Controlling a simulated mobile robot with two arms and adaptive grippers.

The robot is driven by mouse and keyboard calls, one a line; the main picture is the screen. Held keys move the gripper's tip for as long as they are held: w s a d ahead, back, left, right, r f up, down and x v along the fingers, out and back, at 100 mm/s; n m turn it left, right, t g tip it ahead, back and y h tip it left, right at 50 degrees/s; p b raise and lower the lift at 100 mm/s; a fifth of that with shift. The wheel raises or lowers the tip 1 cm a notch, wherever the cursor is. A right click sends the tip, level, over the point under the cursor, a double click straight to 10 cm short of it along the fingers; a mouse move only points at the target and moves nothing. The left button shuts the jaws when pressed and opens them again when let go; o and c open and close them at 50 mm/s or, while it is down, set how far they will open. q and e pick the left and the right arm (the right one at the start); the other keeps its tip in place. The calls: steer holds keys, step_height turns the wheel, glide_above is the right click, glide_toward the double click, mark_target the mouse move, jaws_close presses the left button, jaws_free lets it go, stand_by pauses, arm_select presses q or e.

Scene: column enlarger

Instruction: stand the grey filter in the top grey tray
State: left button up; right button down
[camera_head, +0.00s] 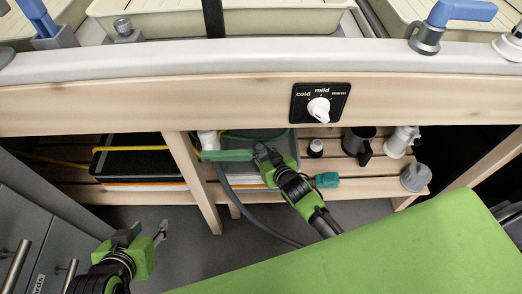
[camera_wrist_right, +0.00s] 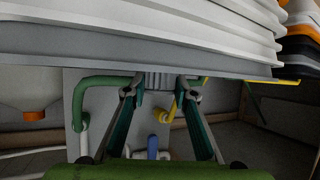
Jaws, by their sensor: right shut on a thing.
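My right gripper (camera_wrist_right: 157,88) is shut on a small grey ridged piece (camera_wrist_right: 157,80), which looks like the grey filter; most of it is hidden. In the right wrist view, it is close against the grey tray (camera_wrist_right: 240,66); I cannot tell whether they touch. This tray shows with a stack of white trays (camera_wrist_right: 200,22). In the head view, the grey tray (camera_head: 287,147) is on the slatted shelf, partly covered by my right arm. My left gripper (camera_head: 150,230) is open and empty, low in front of the shelf.
A black tray (camera_head: 140,160) tops another stack to the left. The wooden beam (camera_head: 200,104) is overhead, and a green hose (camera_wrist_right: 95,82) runs nearby.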

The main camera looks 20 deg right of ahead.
steer(key=shift+f+b, duration=0.35)
steer(key=shift+f, duration=0.2)
stand_by(0.4)
steer(key=c, duration=1.6)
jaws_free()
